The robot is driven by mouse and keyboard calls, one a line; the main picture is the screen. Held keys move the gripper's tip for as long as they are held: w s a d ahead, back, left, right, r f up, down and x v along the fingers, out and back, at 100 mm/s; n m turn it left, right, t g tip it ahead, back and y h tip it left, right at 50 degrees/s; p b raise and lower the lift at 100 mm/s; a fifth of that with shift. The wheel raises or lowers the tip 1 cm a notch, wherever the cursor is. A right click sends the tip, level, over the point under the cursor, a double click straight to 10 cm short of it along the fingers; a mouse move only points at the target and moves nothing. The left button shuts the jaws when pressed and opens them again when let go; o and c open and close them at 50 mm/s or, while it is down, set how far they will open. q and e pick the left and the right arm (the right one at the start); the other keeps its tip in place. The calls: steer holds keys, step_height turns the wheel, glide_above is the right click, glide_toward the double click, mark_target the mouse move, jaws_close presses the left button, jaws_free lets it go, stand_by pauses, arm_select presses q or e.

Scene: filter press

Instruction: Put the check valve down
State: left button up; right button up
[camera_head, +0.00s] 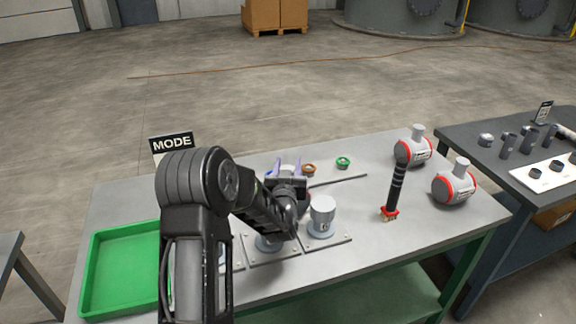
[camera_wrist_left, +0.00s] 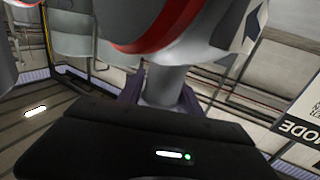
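My left gripper (camera_head: 288,168) is over the middle of the table, its purple fingers around the grey neck of a check valve (camera_wrist_left: 164,88). In the left wrist view the fingers sit on both sides of the neck, and the white body with a red band fills the top. In the head view my left arm and gripper hide most of this valve. Two similar white valves with red bands, a far one (camera_head: 404,152) and a near one (camera_head: 452,190), stand at the table's right. My right gripper is not in view.
Square plates (camera_head: 335,241) with round fittings (camera_head: 322,212) line the table's front. A green tray (camera_head: 120,270) is at left. A MODE sign (camera_head: 171,143) stands at back left.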

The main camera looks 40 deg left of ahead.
arm_select(q)
steer(key=o, duration=0.4)
steer(key=shift+c, duration=0.2)
steer(key=shift+r, duration=0.15)
steer(key=shift+r+p, duration=0.15)
steer(key=shift+p, duration=0.15)
steer(key=b+v, duration=0.3)
steer(key=v, duration=0.9)
